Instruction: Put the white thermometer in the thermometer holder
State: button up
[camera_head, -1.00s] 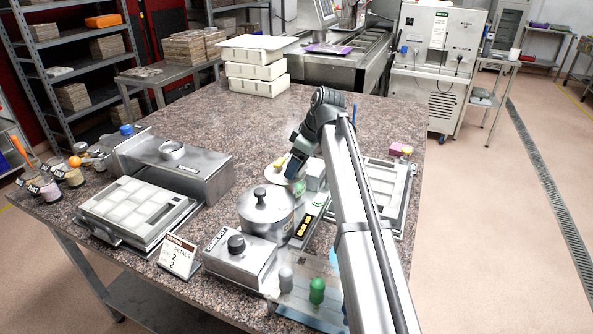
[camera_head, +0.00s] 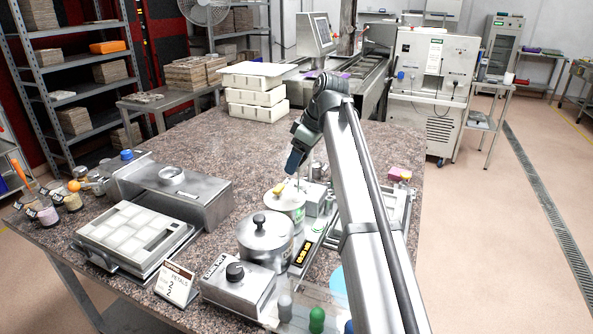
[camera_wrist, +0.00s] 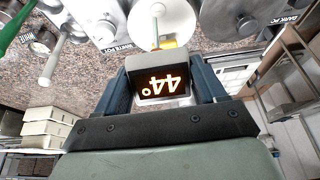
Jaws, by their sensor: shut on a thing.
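My gripper (camera_head: 293,160) is above the worktop, over the open white pot (camera_head: 285,203). In the wrist view my gripper (camera_wrist: 163,85) has its two blue fingers closed on the thermometer's grey box-shaped head (camera_wrist: 158,72). The lit display reads 44° and shows upside down. In the head view a thin stem seems to run down from the fingers towards the pot; whether it touches anything cannot be told. In the wrist view the pot (camera_wrist: 157,18), labelled WHITE POT, lies just beyond the head. I cannot tell which object is the thermometer holder.
A lidded metal pot (camera_head: 265,236) stands in front of the white pot. A grey block (camera_head: 312,197) and a frame mould (camera_head: 395,210) are to the right. A clear stand with a green-capped item (camera_head: 317,319) is in front. Stacked white trays (camera_head: 255,95) are behind; free worktop lies between.

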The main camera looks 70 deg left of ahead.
jog(key=w+a+f+m, duration=0.1)
jog(key=w+f, duration=0.4)
jog(key=w, duration=0.6)
jog(key=shift+w+a+m+t, duration=0.15)
jog(key=shift+a+m+t, duration=0.2)
jog(key=shift+a, duration=0.4)
jog(key=shift+f, duration=0.3)
dwell(0.7)
jog(key=shift+f, duration=3.65)
jog(key=o, duration=1.2)
jog(key=shift+o, duration=0.2)
jog(key=shift+r, duration=0.15)
